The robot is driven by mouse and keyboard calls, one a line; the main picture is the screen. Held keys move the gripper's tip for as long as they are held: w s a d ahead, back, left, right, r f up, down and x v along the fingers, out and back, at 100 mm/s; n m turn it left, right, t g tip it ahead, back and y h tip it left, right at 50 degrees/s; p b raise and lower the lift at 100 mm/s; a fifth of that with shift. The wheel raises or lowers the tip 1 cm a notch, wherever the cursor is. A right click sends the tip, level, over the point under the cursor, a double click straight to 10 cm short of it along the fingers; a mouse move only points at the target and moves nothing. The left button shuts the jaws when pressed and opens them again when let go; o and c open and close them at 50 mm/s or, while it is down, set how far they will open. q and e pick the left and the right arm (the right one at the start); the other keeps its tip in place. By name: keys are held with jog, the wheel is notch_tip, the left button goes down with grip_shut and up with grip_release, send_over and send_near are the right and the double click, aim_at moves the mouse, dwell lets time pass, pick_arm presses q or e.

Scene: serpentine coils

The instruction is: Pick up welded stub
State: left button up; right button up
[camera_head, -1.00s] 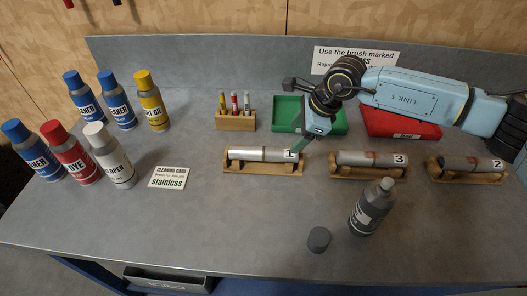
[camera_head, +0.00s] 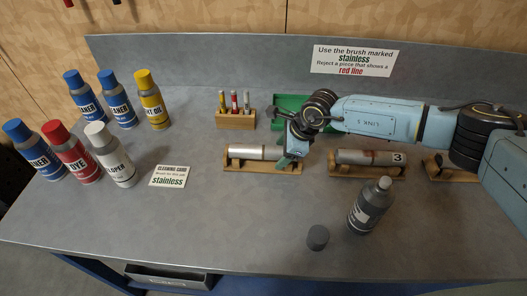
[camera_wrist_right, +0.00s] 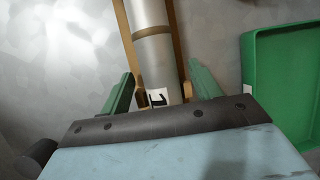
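A silver welded stub (camera_head: 250,153) lies in a wooden cradle (camera_head: 262,168) near the table's middle. In the right wrist view the stub (camera_wrist_right: 153,45) shows a weld band and a label "1" near its end. My right gripper (camera_head: 287,160) is at the stub's right end in the head view. In the wrist view its green fingers (camera_wrist_right: 164,84) are open, one on each side of the stub, with gaps visible. A second stub (camera_head: 365,157), marked "3" with a reddish band, lies in another cradle to the right. My left gripper is not in view.
A third cradle (camera_head: 462,176) is mostly hidden behind my right arm. A green tray (camera_wrist_right: 252,75) lies beside the stub. A grey bottle (camera_head: 367,208) and dark cap (camera_head: 317,237) stand in front. Several spray cans (camera_head: 117,160) stand left; a marker holder (camera_head: 236,120) stands behind.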

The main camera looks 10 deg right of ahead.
jog(key=c, duration=1.3)
jog(key=shift+o, duration=0.2)
notch_tip(320, 180, up, 10)
jog(key=shift+r+b, duration=0.1)
jog(key=shift+b, duration=0.3)
jog(key=shift+s+d+f+n+g, duration=0.3)
jog(key=shift+s+n, duration=0.2)
jog(key=shift+n, duration=0.4)
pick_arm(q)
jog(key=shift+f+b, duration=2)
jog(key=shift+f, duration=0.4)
pick_arm(e)
jog(key=s+d+n+g+h, duration=0.1)
jog(key=s+d+n+g, duration=0.2)
jog(key=n, duration=1.5)
jog(key=shift+s+d+f+n+g+h, duration=0.15)
jog(key=shift+s+d+n+g+h, duration=0.2)
jog(key=shift+s+g, duration=2.3)
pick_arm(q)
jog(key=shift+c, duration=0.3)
pick_arm(e)
jog(key=shift+s+a+t, duration=0.15)
jog(key=shift+s+t, duration=0.7)
